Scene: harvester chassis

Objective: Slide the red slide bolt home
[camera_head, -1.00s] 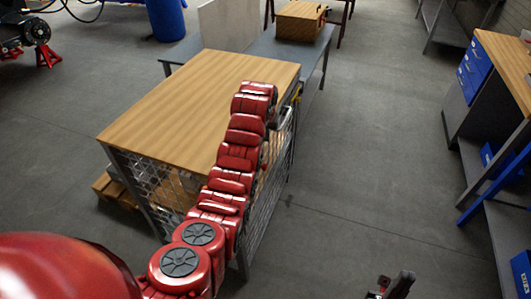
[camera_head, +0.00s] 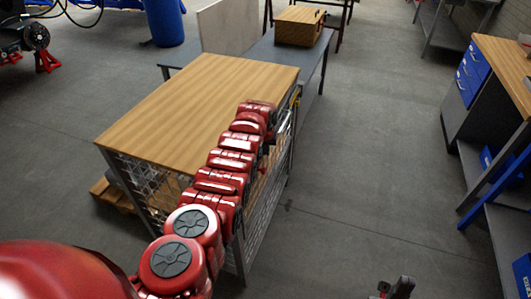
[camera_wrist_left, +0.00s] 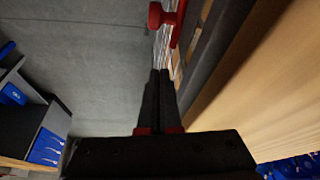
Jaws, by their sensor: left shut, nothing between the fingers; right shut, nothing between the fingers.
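The red slide bolt (camera_wrist_left: 156,16) shows at the top of the left wrist view, with a round knob and a red bar beside it, against the mesh side of the wood-topped cage bench (camera_head: 200,95). My left gripper (camera_wrist_left: 160,73) is shut and empty, its fingertips pointing toward the bolt and apart from it in the picture. In the head view my left arm lies along the bench's right side and hides the bolt and most of that gripper. My right gripper (camera_head: 402,287) is partly seen at the bottom edge, shut and empty, away from the bench.
A grey table (camera_head: 262,62) with a wooden box (camera_head: 299,25) stands behind the bench. A workbench with blue drawers (camera_head: 474,72) stands at the right. The floor (camera_head: 370,170) between is clear. The bench's dark edge frame (camera_wrist_left: 215,50) runs close beside my left fingers.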

